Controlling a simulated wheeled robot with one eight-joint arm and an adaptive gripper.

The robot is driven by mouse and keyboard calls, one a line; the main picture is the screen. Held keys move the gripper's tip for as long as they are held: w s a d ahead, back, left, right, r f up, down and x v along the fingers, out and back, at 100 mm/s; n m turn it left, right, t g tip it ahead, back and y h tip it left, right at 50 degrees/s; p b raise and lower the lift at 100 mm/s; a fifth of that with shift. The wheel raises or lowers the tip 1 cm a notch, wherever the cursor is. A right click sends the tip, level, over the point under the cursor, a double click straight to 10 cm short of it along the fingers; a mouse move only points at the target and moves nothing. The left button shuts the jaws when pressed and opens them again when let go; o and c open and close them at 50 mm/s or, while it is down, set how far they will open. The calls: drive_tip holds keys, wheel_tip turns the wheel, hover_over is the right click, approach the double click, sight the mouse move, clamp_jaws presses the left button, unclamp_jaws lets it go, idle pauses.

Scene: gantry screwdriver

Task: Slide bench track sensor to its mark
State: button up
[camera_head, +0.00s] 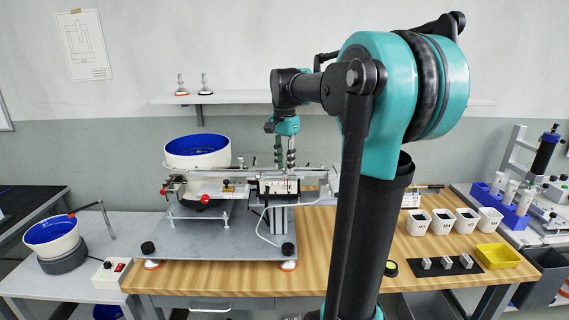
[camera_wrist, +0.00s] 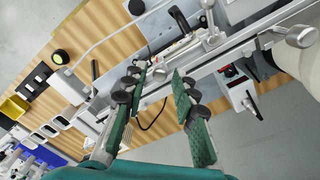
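My gripper (camera_head: 284,164) hangs fingers down over the long rail assembly (camera_head: 318,172) on the grey base plate. In the wrist view the teal-padded fingers of my gripper (camera_wrist: 158,78) are apart, with nothing seen held between them. The rail assembly (camera_wrist: 245,42) runs diagonally across that view, just beyond the fingertips. A small white block with dark parts (camera_wrist: 176,48) sits on or beside the rail near the tips. I cannot tell for sure which part is the sensor, and its mark is not made out. My arm hides part of the bench to the right.
A blue-lined bowl (camera_head: 198,150) stands behind the rail's left end. A red knob (camera_head: 205,199) sticks out in front. A thin white cable (camera_head: 268,236) loops below the rail. White cups (camera_head: 443,221) and a yellow tray (camera_head: 497,256) stand right. Bare wood (camera_head: 220,279) lies in front.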

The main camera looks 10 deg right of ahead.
clamp_jaws()
drive_tip(key=shift+a, duration=0.1)
drive_tip(key=shift+w+a, duration=0.25)
drive_tip(key=shift+a, duration=0.7)
drive_tip(key=shift+o, duration=1.5)
unclamp_jaws()
